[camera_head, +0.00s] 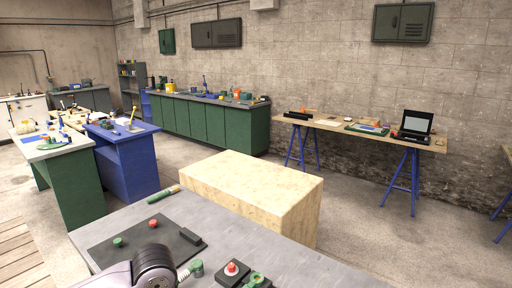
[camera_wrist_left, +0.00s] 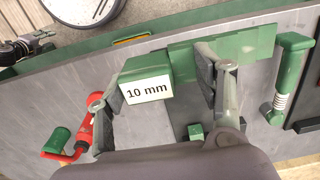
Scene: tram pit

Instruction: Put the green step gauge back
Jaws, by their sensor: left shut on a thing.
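The green step gauge (camera_wrist_left: 196,64) shows in the left wrist view as a green block with a white "10 mm" label and a longer flat green part reaching right. My left gripper (camera_wrist_left: 158,95) has one finger on each side of the labelled block and is shut on the gauge. The gauge is over a grey surface, and I cannot tell whether it touches it. In the head view my left arm enters at the bottom, and its gripper is out of frame. My right gripper is in neither view.
The grey bench (camera_head: 240,236) carries a dark mat (camera_head: 140,240), a dark block with a red button (camera_head: 232,270) and a green marker-like piece (camera_head: 164,192). In the wrist view a red tool (camera_wrist_left: 80,140) lies left and a green-handled spring tool (camera_wrist_left: 289,75) right. A wooden block (camera_head: 250,185) stands behind.

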